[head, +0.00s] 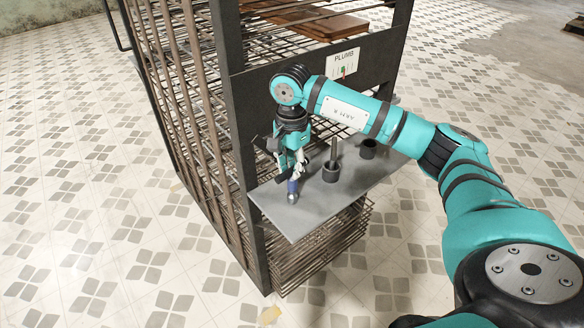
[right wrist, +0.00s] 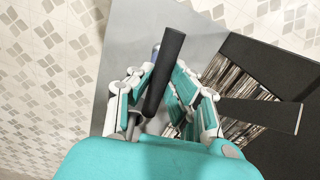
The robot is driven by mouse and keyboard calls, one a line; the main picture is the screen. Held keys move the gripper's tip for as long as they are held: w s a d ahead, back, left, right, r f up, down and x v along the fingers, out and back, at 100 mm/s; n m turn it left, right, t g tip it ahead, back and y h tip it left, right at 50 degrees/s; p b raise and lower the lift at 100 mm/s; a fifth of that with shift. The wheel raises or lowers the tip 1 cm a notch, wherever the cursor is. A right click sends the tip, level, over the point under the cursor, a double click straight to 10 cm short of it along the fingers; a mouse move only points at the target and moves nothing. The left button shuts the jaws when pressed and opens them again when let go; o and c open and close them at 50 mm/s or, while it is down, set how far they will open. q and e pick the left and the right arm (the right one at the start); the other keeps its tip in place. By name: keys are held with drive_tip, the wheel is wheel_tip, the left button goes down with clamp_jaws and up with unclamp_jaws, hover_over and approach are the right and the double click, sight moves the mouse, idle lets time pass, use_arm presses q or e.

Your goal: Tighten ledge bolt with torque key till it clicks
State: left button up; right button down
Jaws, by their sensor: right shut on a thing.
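My right gripper (head: 292,166) is over the near left part of the grey metal ledge (head: 335,203) on the dark rack. It is shut on a tool, seemingly the torque key (head: 293,187), which shows a blue band below the fingers and a silver lower end at the ledge. In the right wrist view, a dark bar (right wrist: 166,68), likely the key's handle, sticks up between the fingers (right wrist: 155,105). The ledge bolt cannot be made out; the key's lower end may cover it. I cannot tell whether the key is seated on it. My left gripper is not in view.
Right of the gripper, a black cup with an upright rod (head: 333,160) and a short black cylinder (head: 368,148) stand on the ledge. Behind is the barred rack (head: 235,110) with a "PLUMB" label (head: 343,62) and brown boards (head: 310,22). The tiled floor is open at left.

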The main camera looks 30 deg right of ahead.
drive_tip(key=c, duration=1.2)
unclamp_jaws()
drive_tip(key=shift+r, duration=0.1)
drive_tip(key=shift+r+p, duration=2.15)
drive_tip(key=shift+r, duration=1.3)
